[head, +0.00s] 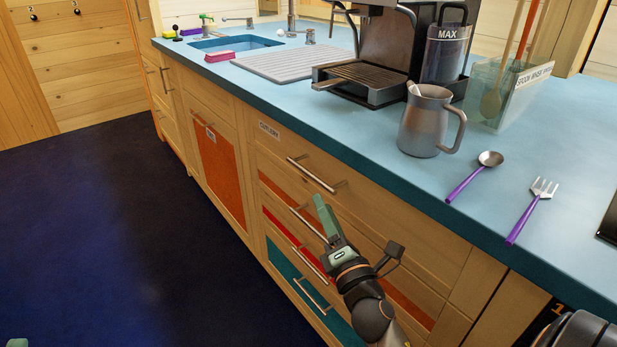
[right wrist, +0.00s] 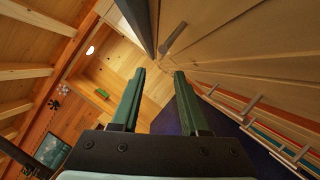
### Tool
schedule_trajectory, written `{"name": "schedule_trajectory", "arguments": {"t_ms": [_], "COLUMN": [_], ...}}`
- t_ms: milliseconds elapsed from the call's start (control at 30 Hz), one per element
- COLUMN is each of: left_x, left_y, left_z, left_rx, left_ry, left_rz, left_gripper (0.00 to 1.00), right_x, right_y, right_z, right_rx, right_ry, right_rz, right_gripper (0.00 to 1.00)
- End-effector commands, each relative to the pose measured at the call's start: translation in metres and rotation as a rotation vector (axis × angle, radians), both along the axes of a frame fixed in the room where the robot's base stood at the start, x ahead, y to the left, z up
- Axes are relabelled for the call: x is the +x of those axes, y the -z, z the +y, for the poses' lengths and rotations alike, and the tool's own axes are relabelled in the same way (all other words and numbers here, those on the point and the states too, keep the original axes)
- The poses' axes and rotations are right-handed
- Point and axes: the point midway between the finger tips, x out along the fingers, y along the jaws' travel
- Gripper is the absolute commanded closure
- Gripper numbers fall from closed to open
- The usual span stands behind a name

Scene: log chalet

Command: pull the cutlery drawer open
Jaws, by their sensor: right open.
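The cutlery drawer (head: 352,208) is the top wooden front under the blue counter, with a "CUTLERY" label (head: 269,130) at its left. It looks shut. Its metal bar handle (head: 315,174) is clear of my fingers. My right gripper (head: 321,202) is just below this handle, in front of the lower drawers, empty. In the right wrist view its two green fingers (right wrist: 158,74) are apart with nothing between them. A grey bar, probably the cutlery handle (right wrist: 172,38), lies beyond the fingertips. A green tip, probably my left gripper (head: 17,343), barely shows at bottom left.
Lower drawers with orange, red and teal fronts (head: 284,269) have bar handles close to my right gripper. The counter (head: 370,150) overhangs above, bearing a coffee machine (head: 385,55), jug (head: 426,122), spoon (head: 472,178) and fork (head: 532,205). The dark floor (head: 120,230) at left is clear.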

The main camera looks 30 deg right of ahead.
Motion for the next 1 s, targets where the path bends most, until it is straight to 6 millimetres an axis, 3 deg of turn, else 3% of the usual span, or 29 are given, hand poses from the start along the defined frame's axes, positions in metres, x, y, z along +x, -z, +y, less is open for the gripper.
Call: {"name": "schedule_trajectory", "arguments": {"t_ms": [500, 700, 1000], "left_x": [0.0, 0.0, 0.001], "left_y": [-0.005, -0.004, -0.004], "left_z": [0.001, 0.001, 0.001], "left_rx": [0.004, 0.003, 0.003], "left_ry": [-0.007, -0.007, -0.007], "left_rz": [-0.001, 0.0, 0.001], "left_gripper": [0.5, 0.5, 0.5], "right_x": [0.084, 0.099, 0.101], "right_y": [-0.02, -0.022, -0.022], "right_z": [-0.022, -0.026, -0.026], "right_rx": [0.002, 0.002, 0.003], "right_ry": [0.0, -0.001, 0.0], "right_rz": [0.0, 0.001, 0.001], "right_gripper": [0.55, 0.55, 0.55]}}
